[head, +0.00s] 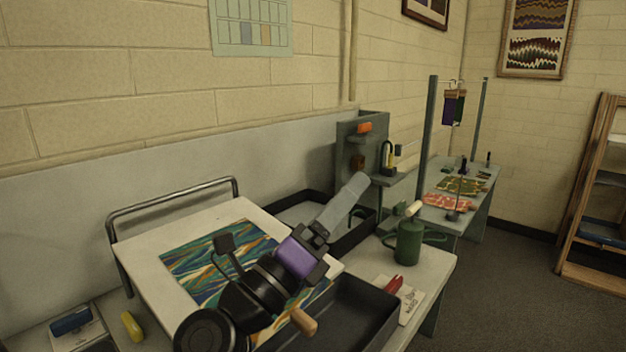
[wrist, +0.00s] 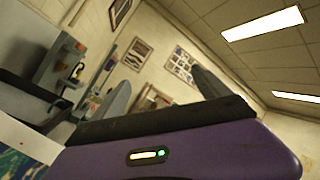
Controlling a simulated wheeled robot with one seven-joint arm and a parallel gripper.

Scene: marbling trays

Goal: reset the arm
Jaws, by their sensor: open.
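My arm rises from the bottom of the head view, over the marbled sheet. My gripper (head: 343,202), with its purple body and grey fingers, points up and to the right, above the dark trays. In the wrist view my gripper (wrist: 162,92) has its two grey fingers spread apart, with nothing between them. The wrist view looks past the fingers at the walls and the ceiling lights, tilted.
A marbled sheet (head: 207,263) lies on a white board under my arm. A black tray (head: 362,318) is at the front, and a green can (head: 408,243) stands right of my gripper. A wooden rack (head: 592,190) stands far right, with open floor before it.

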